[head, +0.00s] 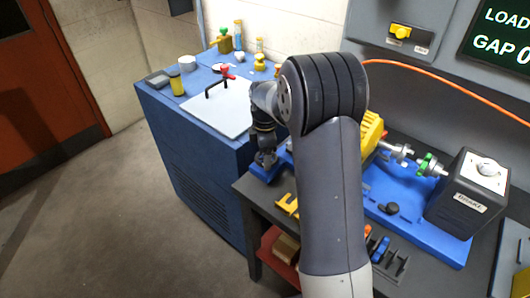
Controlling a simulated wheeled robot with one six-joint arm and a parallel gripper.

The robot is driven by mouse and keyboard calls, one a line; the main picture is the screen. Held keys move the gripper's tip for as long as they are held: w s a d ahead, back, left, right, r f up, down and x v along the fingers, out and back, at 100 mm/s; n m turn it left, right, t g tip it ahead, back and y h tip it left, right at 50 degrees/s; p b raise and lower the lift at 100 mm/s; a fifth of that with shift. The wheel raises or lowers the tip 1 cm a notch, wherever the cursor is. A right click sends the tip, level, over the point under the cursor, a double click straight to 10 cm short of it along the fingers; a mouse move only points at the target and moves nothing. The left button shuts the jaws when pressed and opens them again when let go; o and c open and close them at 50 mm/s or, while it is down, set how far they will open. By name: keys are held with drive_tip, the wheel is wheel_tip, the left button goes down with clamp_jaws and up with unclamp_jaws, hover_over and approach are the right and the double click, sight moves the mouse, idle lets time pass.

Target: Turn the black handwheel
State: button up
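A small black round knob or wheel (390,208) sits on the blue base plate (418,232), right of my arm; I cannot tell for sure that it is the black handwheel. No other handwheel shows clearly, and my arm hides the middle of the bench. My gripper (266,160) points down at the left end of the bench, left of my arm and well away from the black knob. Its fingers are small and dark here, so I cannot tell whether they are open or shut.
A black brake box (462,195) stands at the right, joined to a shaft with a green ring (428,164). A yellow motor (371,134) is partly behind my arm. An orange cable (440,76) crosses behind.

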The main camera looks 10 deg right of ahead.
drive_tip(key=n, duration=0.7)
drive_tip(key=shift+s, duration=0.1)
drive_tip(key=n, duration=0.6)
drive_tip(key=shift+d, duration=0.1)
drive_tip(key=shift+n, duration=0.4)
drive_tip(key=o, duration=1)
drive_tip(key=shift+s, duration=0.1)
drive_tip(key=shift+c, duration=0.2)
drive_tip(key=shift+r, duration=0.1)
wheel_tip(320, 180, up, 11)
drive_tip(key=shift+b, duration=0.35)
drive_tip(key=shift+f, duration=0.2)
wheel_tip(320, 180, down, 11)
drive_tip(key=shift+r+p, duration=0.1)
drive_tip(key=shift+p, duration=0.2)
